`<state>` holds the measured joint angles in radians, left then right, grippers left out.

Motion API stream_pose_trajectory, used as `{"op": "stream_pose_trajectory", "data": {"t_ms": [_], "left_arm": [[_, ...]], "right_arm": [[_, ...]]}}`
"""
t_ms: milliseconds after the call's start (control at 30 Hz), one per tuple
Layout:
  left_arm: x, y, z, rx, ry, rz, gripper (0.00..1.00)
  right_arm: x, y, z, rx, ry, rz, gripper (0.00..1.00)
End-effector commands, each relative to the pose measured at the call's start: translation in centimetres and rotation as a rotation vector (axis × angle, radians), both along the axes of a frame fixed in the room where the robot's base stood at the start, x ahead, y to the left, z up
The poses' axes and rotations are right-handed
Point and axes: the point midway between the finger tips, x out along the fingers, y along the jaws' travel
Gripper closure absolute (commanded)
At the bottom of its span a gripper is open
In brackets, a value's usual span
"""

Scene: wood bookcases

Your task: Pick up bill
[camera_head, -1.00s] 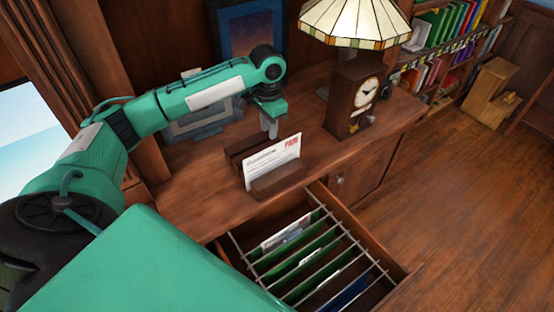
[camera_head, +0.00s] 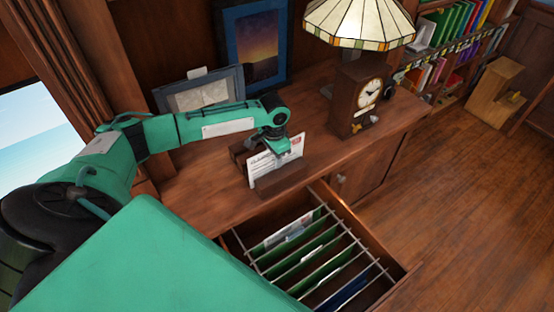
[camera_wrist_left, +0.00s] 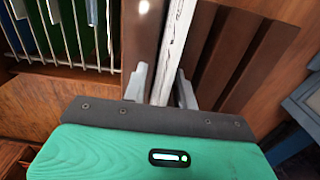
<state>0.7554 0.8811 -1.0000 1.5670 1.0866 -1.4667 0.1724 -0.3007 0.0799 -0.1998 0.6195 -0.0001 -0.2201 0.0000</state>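The bill (camera_head: 266,170) is a white printed sheet with red print at its upper right corner. It stands upright in a dark wooden letter holder (camera_head: 281,180) on the cabinet top. My left gripper (camera_head: 277,152) is right at the bill's upper edge. In the left wrist view the bill (camera_wrist_left: 174,45) shows edge-on as a thin white strip. The two grey fingertips of my left gripper (camera_wrist_left: 161,88) are apart, one on each side of the bill, with a gap on the left side. My right gripper is not in view.
An open drawer (camera_head: 394,268) with hanging green folders is below the holder. A clock (camera_head: 352,103) and a stained-glass lamp (camera_head: 358,22) stand to the right. Picture frames (camera_head: 235,82) stand behind.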

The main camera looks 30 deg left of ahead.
Motion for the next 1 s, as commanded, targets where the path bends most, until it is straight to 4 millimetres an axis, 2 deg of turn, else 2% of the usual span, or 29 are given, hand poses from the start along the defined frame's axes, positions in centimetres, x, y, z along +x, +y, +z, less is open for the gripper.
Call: {"op": "stream_pose_trajectory", "data": {"t_ms": [167, 300, 333, 767, 1000], "left_arm": [[0.0, 0.0, 0.0, 0.000, 0.000, 0.000, 0.72], [0.0, 0.0, 0.0, 0.000, 0.000, 0.000, 0.97], [0.0, 0.0, 0.0, 0.000, 0.000, 0.000, 1.00], [0.0, 0.0, 0.3, 0.001, 0.000, 0.000, 1.00], [0.1, 0.0, 2.7, 0.000, -0.003, -0.001, 1.00]], "right_arm": [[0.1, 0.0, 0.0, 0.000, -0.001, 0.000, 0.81], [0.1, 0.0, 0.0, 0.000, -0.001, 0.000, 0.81], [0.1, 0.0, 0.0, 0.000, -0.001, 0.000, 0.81], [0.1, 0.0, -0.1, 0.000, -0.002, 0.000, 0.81], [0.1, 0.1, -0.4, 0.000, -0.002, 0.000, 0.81]]}}
